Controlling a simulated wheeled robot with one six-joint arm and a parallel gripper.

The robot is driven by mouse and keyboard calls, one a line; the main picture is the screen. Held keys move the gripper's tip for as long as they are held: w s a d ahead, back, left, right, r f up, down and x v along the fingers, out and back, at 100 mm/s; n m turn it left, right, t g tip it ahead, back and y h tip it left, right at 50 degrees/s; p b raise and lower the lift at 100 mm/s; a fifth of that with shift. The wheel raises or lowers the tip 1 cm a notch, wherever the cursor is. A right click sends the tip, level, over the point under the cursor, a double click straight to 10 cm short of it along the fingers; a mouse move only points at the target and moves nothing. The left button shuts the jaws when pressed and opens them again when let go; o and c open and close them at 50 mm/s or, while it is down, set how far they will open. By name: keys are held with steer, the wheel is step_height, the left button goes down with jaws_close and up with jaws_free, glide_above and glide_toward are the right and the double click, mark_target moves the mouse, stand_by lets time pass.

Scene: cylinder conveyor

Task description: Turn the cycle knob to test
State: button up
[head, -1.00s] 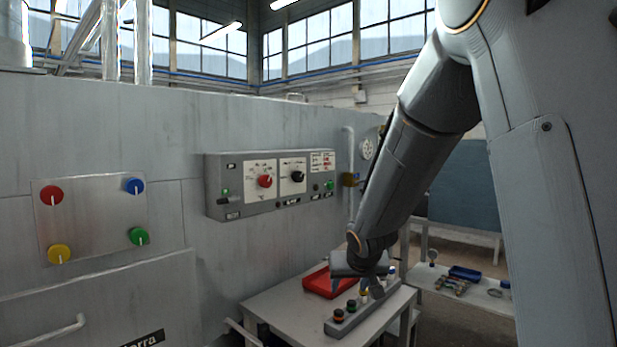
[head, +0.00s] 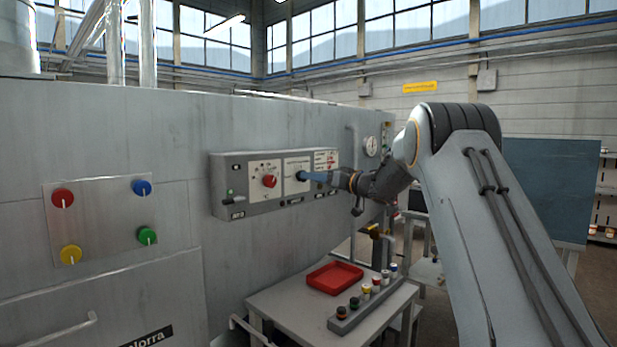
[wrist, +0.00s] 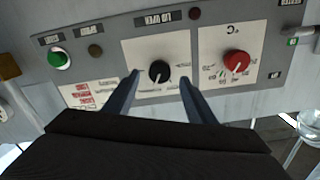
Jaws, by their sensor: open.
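The grey control box (head: 228,208) on the machine wall carries two white dial plates. The black knob (wrist: 159,71) sits on one plate, with a pointer line and small markings too small to read. The red knob (wrist: 236,61) on the other plate has a °C scale. My gripper (wrist: 160,76) is open, with one blue finger on each side of the black knob; I see no clear contact. In the head view my gripper (head: 308,176) reaches in from the right to the panel face and mostly hides the black knob.
A green button (wrist: 60,58) and a small dark button are on the same box. Below, a table holds a red tray (head: 335,276) and a grey strip (head: 345,322) with several coloured items. A panel of coloured knobs (head: 100,215) is at left.

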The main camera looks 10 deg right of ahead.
steer(key=x, duration=0.3)
steer(key=shift+w+a, duration=0.15)
steer(key=shift+w, duration=0.1)
steer(key=c, duration=1)
steer(key=shift+c, duration=0.2)
